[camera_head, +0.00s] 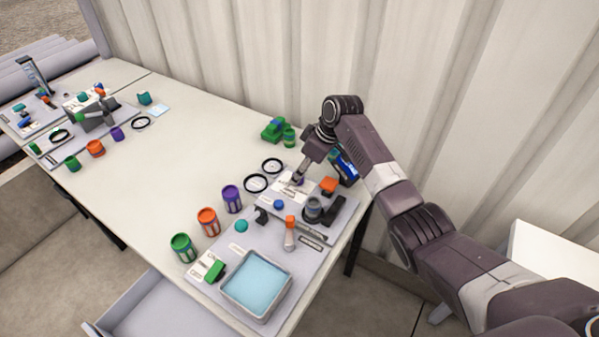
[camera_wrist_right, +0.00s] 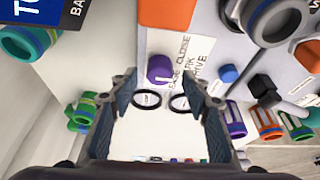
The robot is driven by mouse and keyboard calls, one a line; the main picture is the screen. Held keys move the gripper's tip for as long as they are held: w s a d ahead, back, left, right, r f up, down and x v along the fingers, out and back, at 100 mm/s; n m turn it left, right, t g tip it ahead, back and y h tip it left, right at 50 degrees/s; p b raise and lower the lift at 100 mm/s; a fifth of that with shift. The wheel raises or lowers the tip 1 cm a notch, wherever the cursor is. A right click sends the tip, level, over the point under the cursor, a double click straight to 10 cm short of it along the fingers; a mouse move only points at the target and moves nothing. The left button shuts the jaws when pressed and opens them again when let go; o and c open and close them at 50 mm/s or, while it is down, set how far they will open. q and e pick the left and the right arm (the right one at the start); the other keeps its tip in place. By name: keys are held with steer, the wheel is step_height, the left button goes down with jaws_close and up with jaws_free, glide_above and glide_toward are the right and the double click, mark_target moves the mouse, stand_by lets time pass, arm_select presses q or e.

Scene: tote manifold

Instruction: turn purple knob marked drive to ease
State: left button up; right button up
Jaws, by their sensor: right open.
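The purple knob (camera_wrist_right: 160,69) has a pale pointer mark and sits on a grey panel. A white label (camera_wrist_right: 192,62) beside it carries printed words, among them CLOSE and what looks like DRIVE. In the head view the knob (camera_head: 298,181) is a small purple spot, partly hidden by my right gripper (camera_head: 299,176). In the right wrist view my right gripper (camera_wrist_right: 160,80) is open, one finger on each side of the knob, with nothing held. I cannot tell whether the fingers touch it. My left gripper is not in view.
An orange block (camera_head: 329,185) and a grey round fitting (camera_head: 314,207) stand close by on the panel. Two black rings (camera_head: 256,183), a purple can (camera_head: 231,199) and a green object (camera_head: 273,128) are nearby. A blue-filled tray (camera_head: 256,284) is nearer. The table's middle is clear.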

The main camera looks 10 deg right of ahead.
steer(key=shift+x, duration=0.8)
steer(key=shift+c, duration=0.6)
steer(key=c, duration=1)
steer(key=shift+r+m+p, duration=0.2)
steer(key=shift+m+p, duration=0.1)
steer(key=shift+p, duration=0.25)
steer(key=shift+c, duration=0.2)
steer(key=m+h+p, duration=0.1)
steer(key=m+p, duration=0.1)
steer(key=p, duration=0.1)
steer(key=m+t+p, duration=0.1)
steer(key=m+p, duration=0.2)
steer(key=p, duration=0.1)
steer(key=shift+s+a+r+h, duration=0.1)
steer(key=shift+a+h, duration=0.05)
steer(key=shift+h, duration=0.25)
steer(key=shift+a+m+t+h+p, duration=0.1)
steer(key=shift+m+t+h+p, duration=0.25)
steer(key=shift+m+p, duration=0.65)
steer(key=shift+f+m+h, duration=0.2)
steer(key=shift+m+h, duration=0.25)
steer(key=shift+m, duration=0.75)
